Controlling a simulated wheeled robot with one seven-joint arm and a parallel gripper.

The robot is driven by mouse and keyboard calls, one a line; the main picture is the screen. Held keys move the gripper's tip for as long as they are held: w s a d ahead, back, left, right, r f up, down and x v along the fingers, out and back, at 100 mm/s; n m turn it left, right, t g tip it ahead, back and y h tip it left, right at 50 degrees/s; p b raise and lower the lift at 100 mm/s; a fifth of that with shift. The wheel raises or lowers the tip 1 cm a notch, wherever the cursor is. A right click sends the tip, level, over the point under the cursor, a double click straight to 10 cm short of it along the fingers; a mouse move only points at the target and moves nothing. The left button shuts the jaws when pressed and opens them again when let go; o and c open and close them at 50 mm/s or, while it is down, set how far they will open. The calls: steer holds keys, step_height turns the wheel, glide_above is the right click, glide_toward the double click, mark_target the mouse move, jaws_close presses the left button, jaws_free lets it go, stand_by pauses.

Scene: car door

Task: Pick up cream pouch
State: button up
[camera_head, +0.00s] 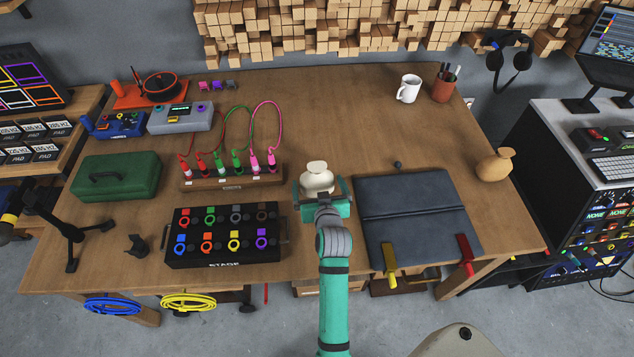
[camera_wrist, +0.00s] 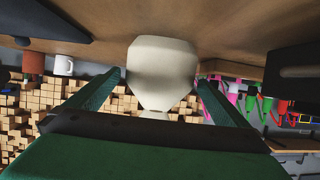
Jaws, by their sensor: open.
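The cream pouch (camera_head: 317,178) stands on the wooden table, near its middle, with a narrow neck and a flared top. My gripper (camera_head: 322,196) is low over the table at the pouch, its green jaws open. In the wrist view the pouch (camera_wrist: 162,72) sits between the two green fingers of my gripper (camera_wrist: 150,100), with a visible gap at least on the right side. Whether the left finger touches it I cannot tell. The lower part of the pouch is partly hidden by my gripper in the head view.
A black box with coloured knobs (camera_head: 225,251) lies to the left of my gripper. A dark folded case (camera_head: 415,205) lies to the right. A wooden strip with coloured cables (camera_head: 232,177) is left of the pouch. A tan pouch (camera_head: 494,165) stands at the right edge. Bare table lies behind.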

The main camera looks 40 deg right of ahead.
steer(key=shift+x, duration=1.45)
steer(key=shift+c, duration=0.3)
steer(key=c, duration=1.2)
steer(key=shift+r, duration=0.1)
